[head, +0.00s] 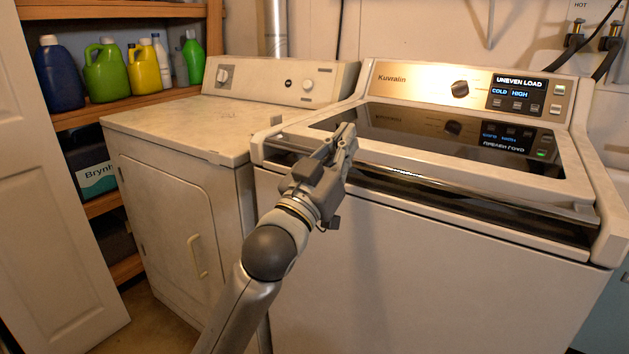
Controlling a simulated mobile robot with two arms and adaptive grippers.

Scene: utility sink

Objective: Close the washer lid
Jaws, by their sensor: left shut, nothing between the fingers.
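The washer (420,270) is a white top-loader at the right. Its lid (400,157) has a white frame and a dark glass panel that reflects the control panel. The lid lies down flat or nearly flat over the washer top. A dark band shows under its front edge; I cannot tell whether the lid is fully seated. My left gripper (347,132) is shut and empty at the left front part of the lid, over its front edge in the picture. I cannot tell whether it touches the lid. My right gripper is not in view.
A white dryer (175,215) stands left of the washer. The washer's control panel (470,88) reads "UNEVEN LOAD". Shelves (130,108) with several bottles stand at the far left, behind a white door (50,200). A sink edge shows at the far right.

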